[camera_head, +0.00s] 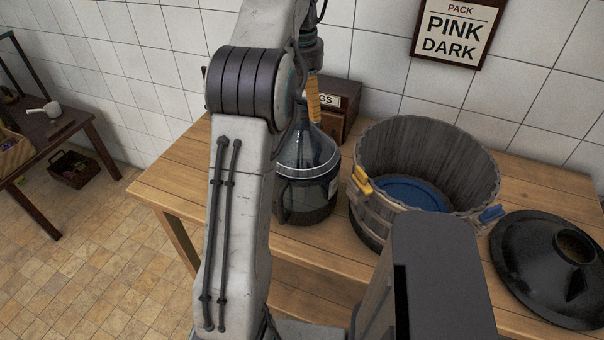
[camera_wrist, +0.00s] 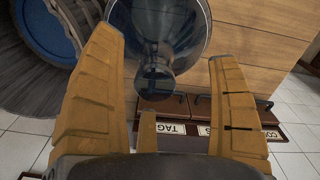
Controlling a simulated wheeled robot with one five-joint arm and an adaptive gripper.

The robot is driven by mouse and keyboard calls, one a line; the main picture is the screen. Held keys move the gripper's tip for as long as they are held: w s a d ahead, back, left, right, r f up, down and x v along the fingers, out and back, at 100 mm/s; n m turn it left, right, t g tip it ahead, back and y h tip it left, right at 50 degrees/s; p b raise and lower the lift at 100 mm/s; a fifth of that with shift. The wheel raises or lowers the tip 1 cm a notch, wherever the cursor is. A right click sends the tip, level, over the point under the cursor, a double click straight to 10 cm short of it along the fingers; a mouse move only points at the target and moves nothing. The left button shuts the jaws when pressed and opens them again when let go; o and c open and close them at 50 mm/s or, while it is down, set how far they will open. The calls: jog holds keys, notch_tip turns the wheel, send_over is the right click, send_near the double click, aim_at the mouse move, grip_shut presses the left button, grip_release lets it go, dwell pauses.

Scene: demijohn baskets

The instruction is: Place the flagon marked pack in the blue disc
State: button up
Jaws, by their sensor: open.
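A glass flagon (camera_head: 322,196) with a clear upper part and a dark lower part stands upright on the wooden table, left of a wooden tub. A pale label shows at its right edge, too small to read; my arm hides its left side. My gripper (camera_wrist: 163,50) is open above the flagon; one orange finger shows in the head view (camera_head: 313,103). In the wrist view the flagon's neck (camera_wrist: 157,84) lies between the spread fingers, with gaps on both sides. The blue disc (camera_head: 405,192) lies inside the tub and also shows in the wrist view (camera_wrist: 50,28).
The slatted tub (camera_head: 440,150) has a yellow and a blue clip on it. A black lid (camera_head: 530,285) lies to the right. A box of drawers (camera_head: 345,97) marked tags stands behind the flagon. A wall sign (camera_head: 458,30) reads PACK PINK DARK.

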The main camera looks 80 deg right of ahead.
aim_at(302, 121)
jog(key=shift+s+a+f+b, duration=0.1)
jog(key=shift+s+f+b, duration=0.05)
jog(key=shift+f, duration=0.95)
jog(key=shift+s+f+b, duration=0.1)
jog(key=shift+f+b, duration=0.05)
jog(key=shift+f, duration=0.95)
jog(key=shift+f, duration=0.1)
jog(key=c, duration=1.6)
jog(key=shift+c, duration=0.2)
